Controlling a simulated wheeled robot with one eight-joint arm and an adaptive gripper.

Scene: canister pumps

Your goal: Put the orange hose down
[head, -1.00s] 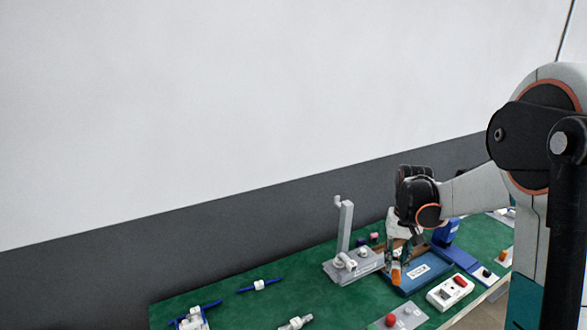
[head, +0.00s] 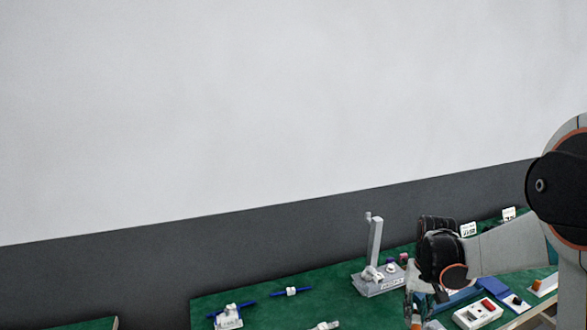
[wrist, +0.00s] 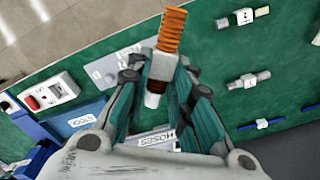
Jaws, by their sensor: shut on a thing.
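My gripper (wrist: 160,72) is shut on the orange hose (wrist: 172,28) in the wrist view. The hose is short and ribbed, with a pale collar and a dark end between the fingers. In the head view my gripper (head: 417,305) is low at the bottom edge, and only a bit of the orange hose (head: 416,326) shows below it. In the wrist view the hose's free end stands out over the green table (wrist: 215,55). A tray label reading "HOSES" (wrist: 152,141) shows behind the fingers, partly hidden. I cannot tell the hose's height over the table.
A grey plate (wrist: 122,66) lies beside the fingers. A white box with a red button (wrist: 48,93) and a "TOOLS" label (wrist: 80,122) are at left. Small fittings (wrist: 242,18) lie at right. A grey upright stand (head: 375,240) rises left of my gripper in the head view.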

